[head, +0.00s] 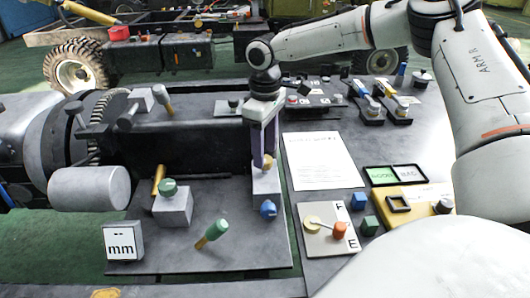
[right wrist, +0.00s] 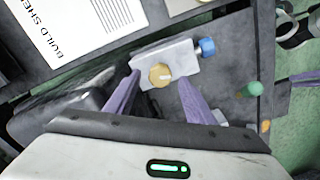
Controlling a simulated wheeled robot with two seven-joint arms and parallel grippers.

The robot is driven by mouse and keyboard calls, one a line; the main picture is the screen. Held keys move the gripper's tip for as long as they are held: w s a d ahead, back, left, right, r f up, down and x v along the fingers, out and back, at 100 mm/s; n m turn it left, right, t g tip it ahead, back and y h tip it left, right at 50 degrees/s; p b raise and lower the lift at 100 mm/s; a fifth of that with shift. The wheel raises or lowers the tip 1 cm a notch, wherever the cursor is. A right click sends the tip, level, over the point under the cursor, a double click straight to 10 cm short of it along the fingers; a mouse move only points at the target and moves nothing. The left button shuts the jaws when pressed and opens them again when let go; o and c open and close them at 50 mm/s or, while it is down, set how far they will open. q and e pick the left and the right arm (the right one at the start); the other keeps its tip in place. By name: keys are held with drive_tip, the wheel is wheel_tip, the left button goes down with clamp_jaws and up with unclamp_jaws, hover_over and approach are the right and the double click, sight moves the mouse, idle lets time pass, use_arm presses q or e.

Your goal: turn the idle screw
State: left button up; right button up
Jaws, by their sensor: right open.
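A brass screw with a slotted head (right wrist: 160,75) sits on a light grey block (right wrist: 180,55) with a blue knob (right wrist: 207,47) at one end. In the head view the block (head: 266,188) stands at the middle of the bench, the blue knob (head: 268,209) on its near side. My right gripper (head: 264,158) points down at the block from above. In the right wrist view its purple fingers are apart, one on each side of the brass screw, with gaps showing. Whether the tips touch the block is unclear.
A green-capped post block (head: 172,205), a green-handled brass tool (head: 212,234) and an "mm" box (head: 123,241) stand left of the block. A printed sheet (head: 320,160) and a plate with red and yellow knobs (head: 327,229) lie to the right. Large machinery stands at left.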

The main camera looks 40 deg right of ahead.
wheel_tip(320, 180, up, 8)
idle(0.7)
